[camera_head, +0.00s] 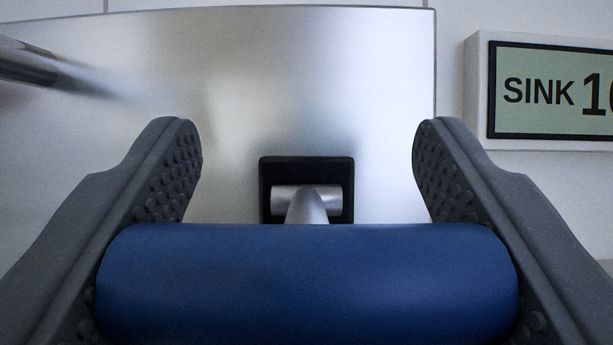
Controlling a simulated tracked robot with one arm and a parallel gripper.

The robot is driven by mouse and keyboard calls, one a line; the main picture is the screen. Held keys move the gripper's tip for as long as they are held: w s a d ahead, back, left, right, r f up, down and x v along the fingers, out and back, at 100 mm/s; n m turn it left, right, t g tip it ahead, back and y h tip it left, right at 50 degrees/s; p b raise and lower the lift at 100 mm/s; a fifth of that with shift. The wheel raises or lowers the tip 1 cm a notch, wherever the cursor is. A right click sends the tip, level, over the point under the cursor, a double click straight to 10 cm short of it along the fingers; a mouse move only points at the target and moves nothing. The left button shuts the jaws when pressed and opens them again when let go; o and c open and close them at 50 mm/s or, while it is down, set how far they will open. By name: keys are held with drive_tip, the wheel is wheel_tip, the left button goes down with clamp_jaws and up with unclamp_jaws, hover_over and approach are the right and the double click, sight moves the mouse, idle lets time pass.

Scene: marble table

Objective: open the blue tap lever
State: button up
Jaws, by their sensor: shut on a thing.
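The blue tap lever (306,285) lies across the lower middle of the camera view as a thick blue horizontal handle. A short metal stem (307,208) runs from it into a black-framed slot (306,165) in a shiny metal plate. My gripper (308,165) has one dark grey, dimpled finger on each side of the handle. The fingers are shut on the two ends of the blue handle, with their tips reaching past it toward the plate. The lower edge of the handle is close to the bottom of the picture.
The brushed metal plate (330,80) fills the middle behind the lever. A metal spout-like tube (28,65) juts in at the upper left. A white display box (545,90) reading "SINK 10", cut off by the picture edge, is on the tiled wall at the right.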

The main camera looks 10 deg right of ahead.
drive_tip(key=shift+f+t, duration=0.4)
drive_tip(key=shift+f, duration=0.1)
drive_tip(key=o, duration=1.4)
drive_tip(key=shift+s+r, duration=0.1)
drive_tip(key=shift+s+a+f+b, duration=0.4)
drive_tip(key=shift+s+a+f, duration=0.15)
drive_tip(key=shift+s, duration=2.05)
drive_tip(key=shift+s+a+f+b, duration=0.4)
drive_tip(key=shift+s+a+f, duration=0.2)
drive_tip(key=shift+s, duration=1.95)
drive_tip(key=shift+s+a+f+b, duration=0.4)
drive_tip(key=shift+s+a+f, duration=0.15)
drive_tip(key=shift+s, duration=2.05)
